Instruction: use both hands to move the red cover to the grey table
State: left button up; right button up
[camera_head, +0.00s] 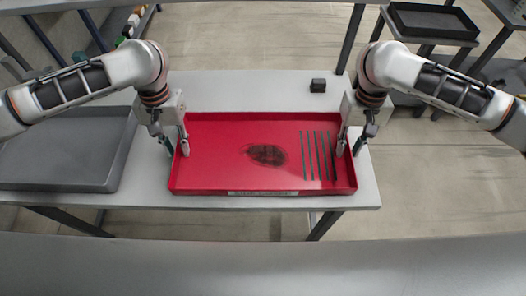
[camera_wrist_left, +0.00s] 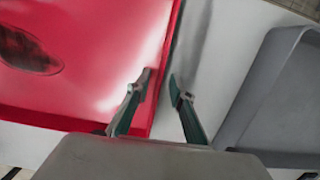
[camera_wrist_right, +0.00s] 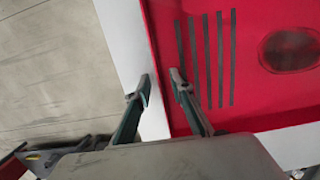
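The red cover (camera_head: 225,170) is a shallow tray-like piece with raised walls, a dark oval patch and several dark slots. It lies on a pale table (camera_head: 250,90). My left gripper (camera_head: 177,149) is at its left wall; in the left wrist view the open fingers (camera_wrist_left: 160,88) straddle the red edge with a gap. My right gripper (camera_head: 349,150) is at its right wall; in the right wrist view the open fingers (camera_wrist_right: 160,90) straddle that edge, also with a gap. A grey surface (camera_head: 260,262) runs along the bottom of the head view.
A grey tray (camera_head: 65,160) lies left of the cover, close to my left gripper. A small dark block (camera_head: 318,85) sits behind the cover. A dark tray (camera_head: 432,22) stands on a separate stand at back right. Floor shows between the pale table and the front surface.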

pick_arm(q)
jog(key=shift+f, duration=0.1)
pick_arm(e)
jog(key=shift+f, duration=0.1)
pick_arm(q)
grip_shut()
pick_arm(e)
grip_shut()
